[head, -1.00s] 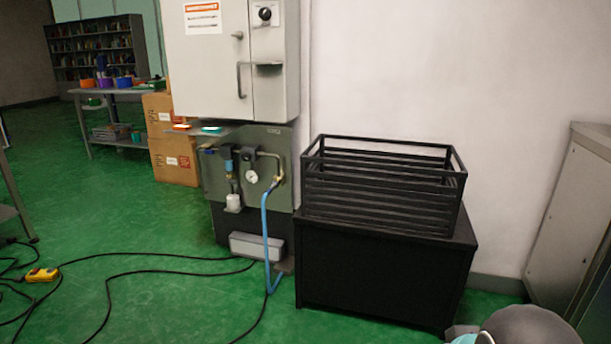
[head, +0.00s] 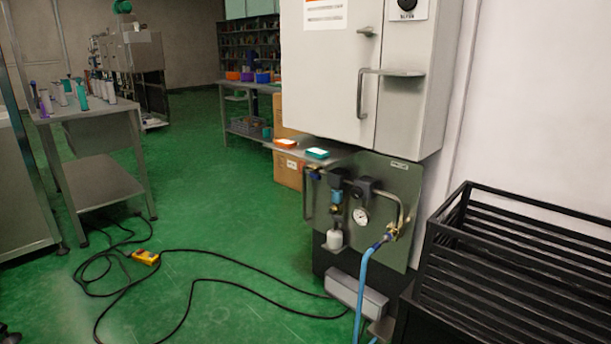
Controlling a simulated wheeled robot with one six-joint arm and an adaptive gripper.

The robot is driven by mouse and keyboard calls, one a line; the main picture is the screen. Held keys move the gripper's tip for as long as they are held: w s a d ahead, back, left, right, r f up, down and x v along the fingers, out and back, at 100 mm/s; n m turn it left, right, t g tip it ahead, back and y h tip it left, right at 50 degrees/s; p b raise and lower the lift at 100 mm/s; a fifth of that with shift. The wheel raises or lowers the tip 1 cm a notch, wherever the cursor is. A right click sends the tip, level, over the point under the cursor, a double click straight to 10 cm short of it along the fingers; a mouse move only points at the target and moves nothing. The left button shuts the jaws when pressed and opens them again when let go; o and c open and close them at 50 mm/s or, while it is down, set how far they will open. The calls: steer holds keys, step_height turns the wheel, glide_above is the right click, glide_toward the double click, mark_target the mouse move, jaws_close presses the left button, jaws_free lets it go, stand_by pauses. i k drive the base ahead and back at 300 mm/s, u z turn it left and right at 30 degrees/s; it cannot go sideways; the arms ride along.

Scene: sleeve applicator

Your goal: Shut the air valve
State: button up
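The sleeve applicator is a tall light-grey cabinet (head: 335,75) right of the middle in the head view. Below it is a grey-green panel (head: 405,175) with air fittings: a blue filter unit (head: 336,200) with a white bowl (head: 334,239), a round pressure gauge (head: 360,215) and metal piping. A brassy fitting (head: 393,228), possibly the air valve, sits at the panel's lower right, where the blue hose (head: 362,285) joins. Its handle position is too small to tell. My gripper is not in view.
A black slatted crate (head: 520,270) stands close to the panel's right. Black cables and a yellow box (head: 146,257) lie on the green floor at left. A grey table (head: 95,110) with bottles stands farther left.

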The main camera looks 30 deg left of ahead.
mark_target(309, 173)
steer(key=u, duration=2.25)
steer(key=i, duration=0.7)
steer(key=z, duration=0.75)
steer(key=k, duration=0.6)
steer(key=u, duration=0.8)
steer(key=i, duration=0.75)
steer(key=z, duration=0.9)
steer(key=i, duration=0.6)
steer(key=z, duration=0.65)
